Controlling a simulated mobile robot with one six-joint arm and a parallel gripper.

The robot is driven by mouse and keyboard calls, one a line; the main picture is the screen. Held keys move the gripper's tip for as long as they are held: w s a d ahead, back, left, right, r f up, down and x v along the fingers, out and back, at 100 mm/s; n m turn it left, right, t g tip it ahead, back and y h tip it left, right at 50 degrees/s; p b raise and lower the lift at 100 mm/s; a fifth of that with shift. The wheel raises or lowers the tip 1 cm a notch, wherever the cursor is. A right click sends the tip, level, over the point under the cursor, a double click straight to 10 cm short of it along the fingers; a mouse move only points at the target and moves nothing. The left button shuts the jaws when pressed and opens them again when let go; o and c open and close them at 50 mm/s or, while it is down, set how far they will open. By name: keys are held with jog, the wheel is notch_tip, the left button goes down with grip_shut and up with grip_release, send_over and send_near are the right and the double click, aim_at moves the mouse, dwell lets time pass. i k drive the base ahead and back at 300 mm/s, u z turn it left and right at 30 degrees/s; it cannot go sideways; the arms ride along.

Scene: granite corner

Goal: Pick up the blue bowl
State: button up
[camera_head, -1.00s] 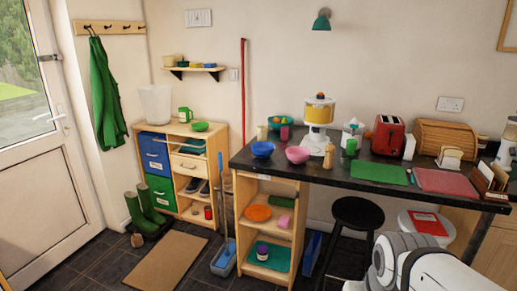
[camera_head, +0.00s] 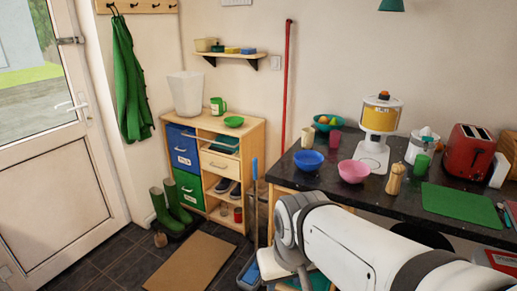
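The blue bowl (camera_head: 308,160) sits upright near the left end of the dark granite counter (camera_head: 399,202). A pink bowl (camera_head: 354,171) stands just right of it, and a teal bowl with fruit (camera_head: 327,123) stands behind. My white arm reaches in from the lower right, in front of and below the counter's left part, and hides some of the counter's front edge and the shelves beneath. My gripper's fingers do not show. Nothing of my arm is seen touching the blue bowl.
A pink cup (camera_head: 336,141), a cream cup (camera_head: 307,137), a juicer (camera_head: 376,134) and a wooden pepper mill (camera_head: 395,179) stand near the bowls. A wooden cabinet (camera_head: 256,142) is on the left. Brown mat (camera_head: 190,261) lies on the open floor.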

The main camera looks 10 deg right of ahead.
aim_at(308, 160)
jog(key=z, duration=0.4)
jog(key=i, duration=1.25)
jog(key=z, duration=0.9)
jog(key=k, duration=0.65)
jog(key=z, duration=0.2)
jog(key=i, duration=0.7)
jog(key=u, duration=0.1)
